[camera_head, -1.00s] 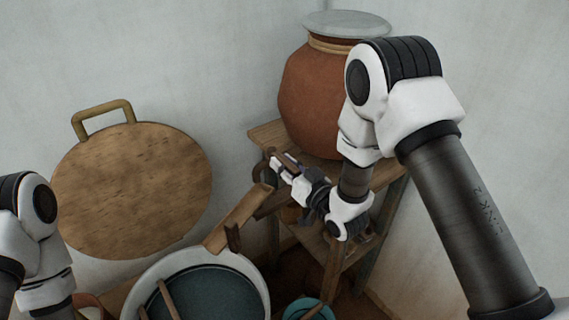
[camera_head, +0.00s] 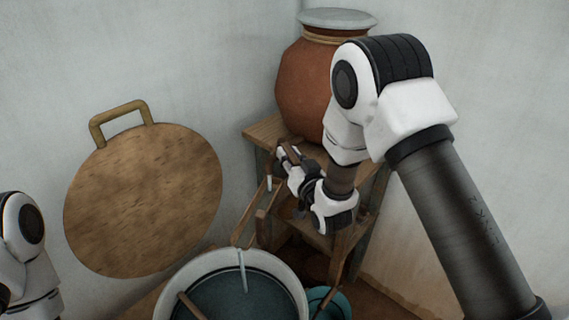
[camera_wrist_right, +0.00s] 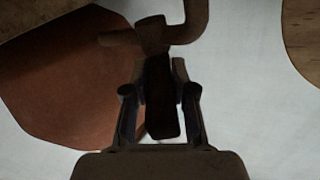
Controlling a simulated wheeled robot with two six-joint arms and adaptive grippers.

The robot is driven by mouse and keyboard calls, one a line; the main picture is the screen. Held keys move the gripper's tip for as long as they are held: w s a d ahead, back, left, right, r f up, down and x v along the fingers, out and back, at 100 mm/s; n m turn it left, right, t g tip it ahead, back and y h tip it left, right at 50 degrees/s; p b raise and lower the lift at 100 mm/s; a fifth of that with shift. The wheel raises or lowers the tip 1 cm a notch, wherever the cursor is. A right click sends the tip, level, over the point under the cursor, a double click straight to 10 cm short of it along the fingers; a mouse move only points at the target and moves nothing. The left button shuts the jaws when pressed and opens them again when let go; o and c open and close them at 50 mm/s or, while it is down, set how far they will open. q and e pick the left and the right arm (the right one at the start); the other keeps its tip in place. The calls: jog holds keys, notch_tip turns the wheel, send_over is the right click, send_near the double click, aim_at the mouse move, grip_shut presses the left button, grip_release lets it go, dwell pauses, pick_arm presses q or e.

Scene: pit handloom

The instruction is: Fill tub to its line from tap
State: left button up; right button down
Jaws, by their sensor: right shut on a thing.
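The tub (camera_head: 293,274) has a pale rim and dark blue-green contents at the bottom of the head view; its lower part is cut off and I cannot make out a fill line. A thin pale stream (camera_head: 242,268) falls into it from the end of a wooden trough (camera_head: 245,220). Another short pale stream (camera_head: 269,184) shows at the trough's upper end, below the tap. My right gripper (camera_head: 287,158) is shut on the tap's dark brown handle, which shows between the fingers in the right wrist view (camera_wrist_right: 162,95). My left gripper is out of view.
A clay pot (camera_head: 303,88) with a grey lid stands on a wooden stand (camera_head: 262,132) behind my right arm. A round wooden board (camera_head: 145,200) with a handle leans on the left wall. A teal bucket (camera_head: 335,302) stands right of the tub.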

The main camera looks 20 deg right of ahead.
jog(key=shift+d, duration=0.1)
jog(key=shift+a+r, duration=0.1)
jog(key=shift+a, duration=0.1)
jog(key=c, duration=0.9)
grip_release()
jog(key=shift+w+d, duration=0.1)
jog(key=shift+c, duration=0.2)
jog(key=s, duration=1.2)
jog(key=shift+d, duration=0.35)
